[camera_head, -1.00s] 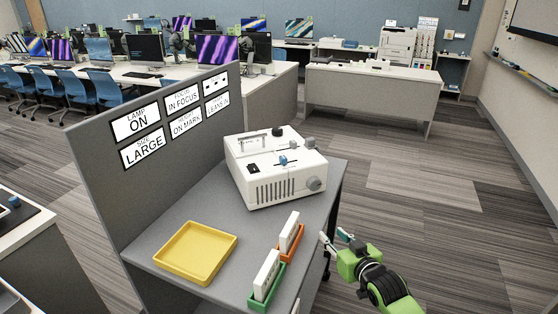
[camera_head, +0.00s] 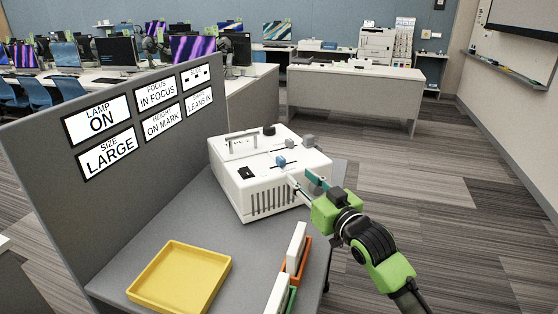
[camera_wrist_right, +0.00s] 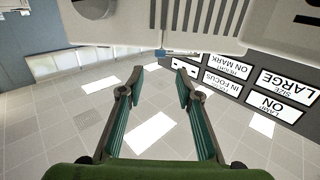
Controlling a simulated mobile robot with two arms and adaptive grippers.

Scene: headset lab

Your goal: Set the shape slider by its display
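The white machine (camera_head: 232,186) stands on the grey table, with a blue slider knob (camera_head: 281,161) and a grey knob (camera_head: 308,141) on its top; I cannot tell which one is the shape slider. The display panel reads LEANS IN on the lower right sign (camera_head: 200,102), whose top label is too small to read surely. My right gripper (camera_head: 302,181) is open and empty at the machine's front right corner, hiding the round front knob. In the right wrist view its fingers (camera_wrist_right: 160,76) are apart below the machine's edge, where a small blue piece (camera_wrist_right: 160,53) shows. My left gripper is out of view.
A yellow tray (camera_head: 141,289) lies at the table's front left. White plates stand in an orange holder (camera_head: 305,262) and a green holder (camera_head: 291,300) in front of the machine. A grey partition (camera_head: 60,205) rises along the left. The floor to the right is open.

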